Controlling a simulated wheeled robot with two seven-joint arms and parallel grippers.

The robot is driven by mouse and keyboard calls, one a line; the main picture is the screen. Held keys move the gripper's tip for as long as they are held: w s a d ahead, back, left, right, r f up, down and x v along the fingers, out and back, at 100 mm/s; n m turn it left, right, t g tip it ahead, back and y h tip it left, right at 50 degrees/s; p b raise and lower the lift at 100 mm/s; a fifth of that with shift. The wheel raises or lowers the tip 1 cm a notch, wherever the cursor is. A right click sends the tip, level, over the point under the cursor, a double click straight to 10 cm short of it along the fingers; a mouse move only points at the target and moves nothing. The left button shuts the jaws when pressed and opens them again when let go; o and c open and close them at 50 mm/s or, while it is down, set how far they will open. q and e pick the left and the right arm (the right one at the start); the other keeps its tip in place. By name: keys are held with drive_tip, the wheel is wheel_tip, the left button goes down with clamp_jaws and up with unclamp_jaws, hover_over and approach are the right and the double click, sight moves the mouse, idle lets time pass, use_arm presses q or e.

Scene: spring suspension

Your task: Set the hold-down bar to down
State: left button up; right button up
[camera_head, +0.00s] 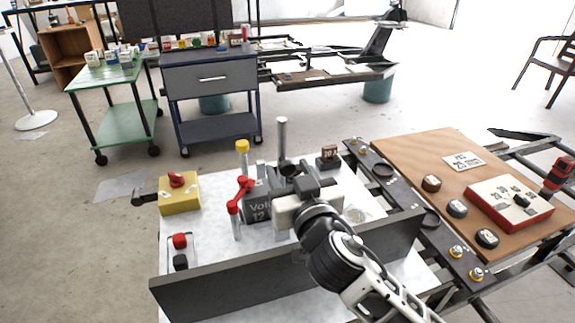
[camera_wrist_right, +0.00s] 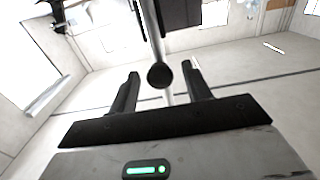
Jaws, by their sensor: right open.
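A grey upright bar (camera_head: 283,137), which looks like the hold-down bar in its raised position, stands behind the dark battery (camera_head: 258,207) marked "Volt 12" in the head view. My right gripper (camera_head: 287,168) is in front of the bar's lower part, above the battery, and hides part of both. In the right wrist view the fingers of my right gripper (camera_wrist_right: 160,71) are apart, with a round black knob (camera_wrist_right: 159,76) and a thin rod showing between them. I cannot tell whether the fingers touch it. My left gripper is out of view.
A dark wall (camera_head: 290,270) runs along the front of the tray. A wooden board (camera_head: 415,160) with knobs lies at the right.

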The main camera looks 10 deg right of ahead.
drive_tip(key=shift+w+a, duration=0.15)
drive_tip(key=shift+w, duration=0.65)
